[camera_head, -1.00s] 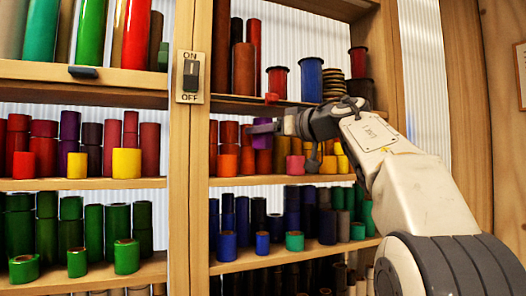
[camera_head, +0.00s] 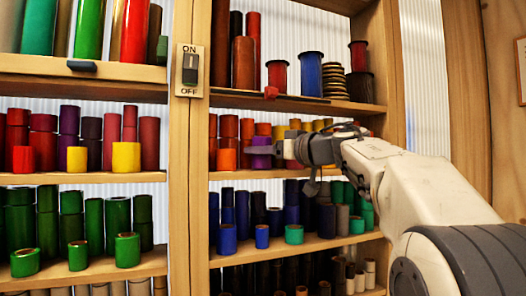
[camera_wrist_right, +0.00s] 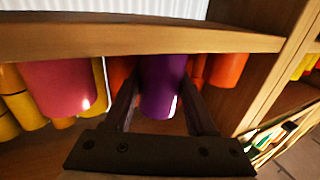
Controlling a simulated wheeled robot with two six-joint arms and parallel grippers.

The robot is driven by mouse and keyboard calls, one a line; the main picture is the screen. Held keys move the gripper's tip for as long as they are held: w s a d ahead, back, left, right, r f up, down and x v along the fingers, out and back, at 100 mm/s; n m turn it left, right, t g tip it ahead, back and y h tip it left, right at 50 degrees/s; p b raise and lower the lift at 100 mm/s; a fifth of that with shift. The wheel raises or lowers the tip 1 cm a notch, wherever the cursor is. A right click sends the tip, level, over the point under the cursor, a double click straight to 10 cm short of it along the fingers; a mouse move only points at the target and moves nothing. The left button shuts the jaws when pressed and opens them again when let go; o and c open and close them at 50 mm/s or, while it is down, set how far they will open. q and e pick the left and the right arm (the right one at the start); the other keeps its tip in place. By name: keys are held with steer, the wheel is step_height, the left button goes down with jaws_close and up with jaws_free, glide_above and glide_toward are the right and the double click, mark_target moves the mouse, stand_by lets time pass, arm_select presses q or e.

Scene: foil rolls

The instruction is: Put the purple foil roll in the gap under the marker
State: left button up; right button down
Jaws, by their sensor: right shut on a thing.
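My right gripper (camera_head: 264,150) is shut on the purple foil roll (camera_head: 261,156), which is upright at the middle shelf of the right bay, in the row of orange and yellow rolls. The roll also shows between both fingers in the right wrist view (camera_wrist_right: 160,85). Its base is close to the shelf board; I cannot tell if it touches. A small red marker (camera_head: 271,92) sits on the shelf edge above, nearly straight over the roll. My left gripper is not in view.
Orange rolls (camera_head: 227,158) stand left of the purple roll. A pink roll (camera_wrist_right: 62,88) and yellow rolls stand on its other side, partly hidden by my gripper in the head view. A wooden post with a switch (camera_head: 190,70) divides the bays.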

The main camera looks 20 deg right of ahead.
steer(key=shift+f, duration=0.2)
steer(key=shift+c, duration=1.1)
jaws_free()
steer(key=shift+r, duration=0.3)
steer(key=b+v, duration=0.4)
steer(key=v, duration=0.8)
steer(key=shift+d+f, duration=0.1)
